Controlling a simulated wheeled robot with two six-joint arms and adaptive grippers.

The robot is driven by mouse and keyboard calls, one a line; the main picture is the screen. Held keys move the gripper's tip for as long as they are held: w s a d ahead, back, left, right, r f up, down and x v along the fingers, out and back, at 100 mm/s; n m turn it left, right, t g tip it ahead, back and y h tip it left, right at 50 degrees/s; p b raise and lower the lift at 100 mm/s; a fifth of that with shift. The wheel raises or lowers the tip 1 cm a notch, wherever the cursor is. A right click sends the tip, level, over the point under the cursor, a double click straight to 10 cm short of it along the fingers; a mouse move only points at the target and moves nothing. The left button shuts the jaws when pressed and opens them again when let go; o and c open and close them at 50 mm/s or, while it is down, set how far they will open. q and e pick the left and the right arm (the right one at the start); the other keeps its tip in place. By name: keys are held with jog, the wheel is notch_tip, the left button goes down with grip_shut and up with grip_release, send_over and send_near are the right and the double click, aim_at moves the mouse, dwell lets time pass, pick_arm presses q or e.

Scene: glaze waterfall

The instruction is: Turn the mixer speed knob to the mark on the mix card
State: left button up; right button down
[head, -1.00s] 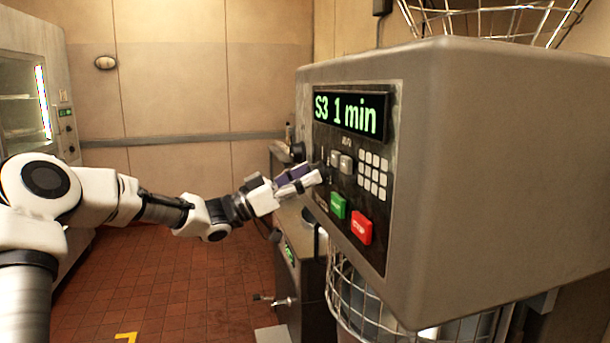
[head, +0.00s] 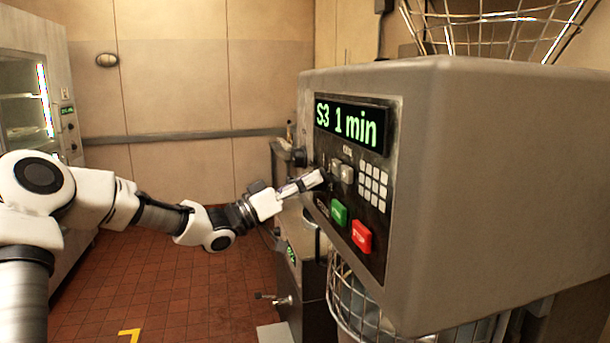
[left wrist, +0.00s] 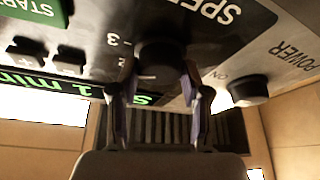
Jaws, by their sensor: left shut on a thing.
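The dark round speed knob (left wrist: 162,54) shows in the left wrist view, under the upside-down SPEED lettering, with a 3 and other marks beside it. My left gripper (left wrist: 160,76) has one finger on each side of the knob and is shut on it. In the head view my left gripper (head: 316,179) reaches the left edge of the mixer's control panel (head: 320,235) and hides the knob. The green display (head: 347,124) reads S3 1 min. The mix card cannot be made out. My right gripper is not in view.
A dark POWER knob (left wrist: 248,90) sits beside the speed knob. The green button (head: 338,212), red stop button (head: 361,237) and white keypad (head: 373,187) are close by on the panel. A wire guard (head: 350,300) is below the mixer head.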

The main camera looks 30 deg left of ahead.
pick_arm(q)
jog(key=n+y+p, duration=0.1)
jog(key=n, duration=0.2)
jog(key=n+y+p, duration=0.2)
jog(key=n, duration=0.1)
jog(key=shift+r+n+t, duration=0.2)
jog(key=shift+n+t, duration=0.1)
jog(key=o, duration=1.1)
jog(key=shift+o, duration=0.2)
jog(key=shift+w+d+f, duration=0.15)
jog(key=shift+w+f, duration=0.05)
jog(key=shift+w, duration=0.05)
jog(key=shift+r, duration=0.1)
